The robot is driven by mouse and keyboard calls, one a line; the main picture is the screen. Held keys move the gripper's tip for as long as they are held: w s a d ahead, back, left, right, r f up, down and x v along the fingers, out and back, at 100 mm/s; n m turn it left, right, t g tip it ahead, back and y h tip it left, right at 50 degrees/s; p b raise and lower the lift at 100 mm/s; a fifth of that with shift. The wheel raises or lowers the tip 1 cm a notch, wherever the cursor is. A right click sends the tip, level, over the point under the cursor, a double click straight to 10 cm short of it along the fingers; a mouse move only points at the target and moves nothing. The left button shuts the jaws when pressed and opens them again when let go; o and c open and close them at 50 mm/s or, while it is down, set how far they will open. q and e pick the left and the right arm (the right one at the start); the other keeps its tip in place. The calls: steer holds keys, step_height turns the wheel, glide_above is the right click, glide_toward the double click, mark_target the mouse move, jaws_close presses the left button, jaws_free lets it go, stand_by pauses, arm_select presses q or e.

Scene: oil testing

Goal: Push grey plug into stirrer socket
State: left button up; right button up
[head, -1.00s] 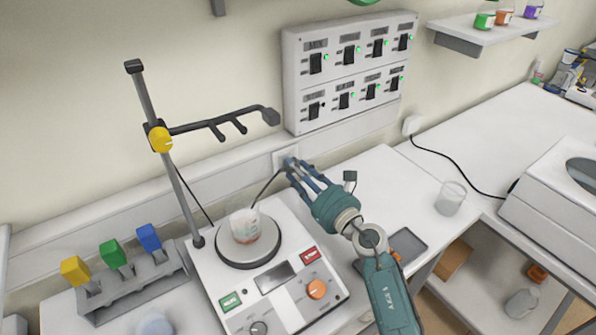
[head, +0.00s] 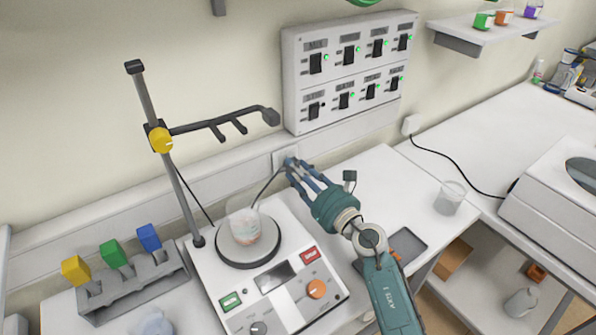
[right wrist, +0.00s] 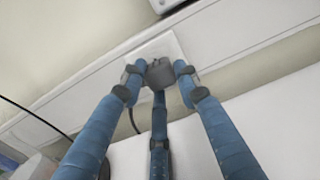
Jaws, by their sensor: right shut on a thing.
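My right gripper (head: 292,166) is at the wall socket behind the stirrer, its blue fingers pointing at the wall. In the right wrist view, the fingers (right wrist: 158,78) close around the grey plug (right wrist: 160,72), which is up against the white socket plate (right wrist: 172,46). I cannot tell whether the plug is fully seated. The socket plate also shows in the head view (head: 281,158), partly hidden by the fingers. A dark cord (head: 266,186) runs from the plug toward the stirrer (head: 246,292). My left gripper is not in view.
A beaker (head: 244,228) stands on the stirrer's plate. A stand rod with a clamp arm (head: 215,122) rises behind it. A switch panel (head: 350,70) is on the wall above the socket. A dark flat tray (head: 406,245) and a beaker (head: 450,198) are at the right.

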steer(key=shift+w+a, duration=0.2)
steer(key=shift+w, duration=0.15)
stand_by(0.6)
steer(key=o, duration=1.2)
steer(key=shift+c, duration=0.2)
steer(key=v, duration=1.2)
steer(key=shift+r, duration=0.1)
